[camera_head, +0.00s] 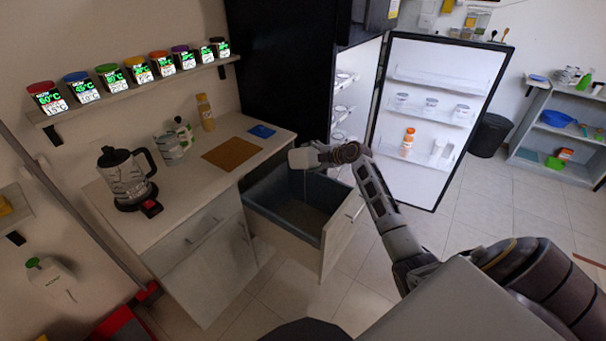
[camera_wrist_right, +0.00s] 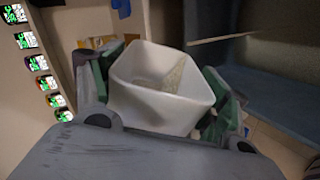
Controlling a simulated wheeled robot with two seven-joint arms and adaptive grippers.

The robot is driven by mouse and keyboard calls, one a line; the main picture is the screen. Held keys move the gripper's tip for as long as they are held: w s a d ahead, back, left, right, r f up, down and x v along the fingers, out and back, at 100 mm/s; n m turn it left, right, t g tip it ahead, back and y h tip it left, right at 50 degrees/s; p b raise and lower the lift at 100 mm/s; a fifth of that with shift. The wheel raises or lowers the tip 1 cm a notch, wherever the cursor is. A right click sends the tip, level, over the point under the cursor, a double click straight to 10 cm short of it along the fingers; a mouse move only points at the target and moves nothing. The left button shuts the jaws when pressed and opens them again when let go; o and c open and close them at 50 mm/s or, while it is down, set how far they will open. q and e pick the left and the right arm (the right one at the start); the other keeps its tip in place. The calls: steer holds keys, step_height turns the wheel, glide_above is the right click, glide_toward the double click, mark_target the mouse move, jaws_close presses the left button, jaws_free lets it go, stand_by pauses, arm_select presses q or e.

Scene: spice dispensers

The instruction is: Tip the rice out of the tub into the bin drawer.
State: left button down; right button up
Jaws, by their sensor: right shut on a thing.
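My right gripper (camera_head: 320,155) is shut on a white tub (camera_head: 301,159) above the back of the open bin drawer. In the right wrist view the tub (camera_wrist_right: 158,107) sits between the green-padded fingers of the gripper (camera_wrist_right: 160,98), and pale rice shows inside against one wall. The bin drawer (camera_head: 336,246) is pulled out from the counter and holds a dark grey bin (camera_head: 285,222). The inside of the bin that shows looks empty. My left gripper is not in view.
The fridge door (camera_head: 440,110) stands open behind my right arm. Spice dispensers (camera_head: 137,69) line a wall shelf.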

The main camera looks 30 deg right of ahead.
steer(key=shift+d, duration=0.1)
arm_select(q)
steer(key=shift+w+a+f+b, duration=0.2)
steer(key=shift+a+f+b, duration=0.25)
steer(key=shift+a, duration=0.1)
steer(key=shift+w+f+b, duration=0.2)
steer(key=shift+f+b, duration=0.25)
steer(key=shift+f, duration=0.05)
arm_select(e)
steer(key=shift+w+d+m+y, duration=0.1)
steer(key=shift+d+m+y, duration=0.2)
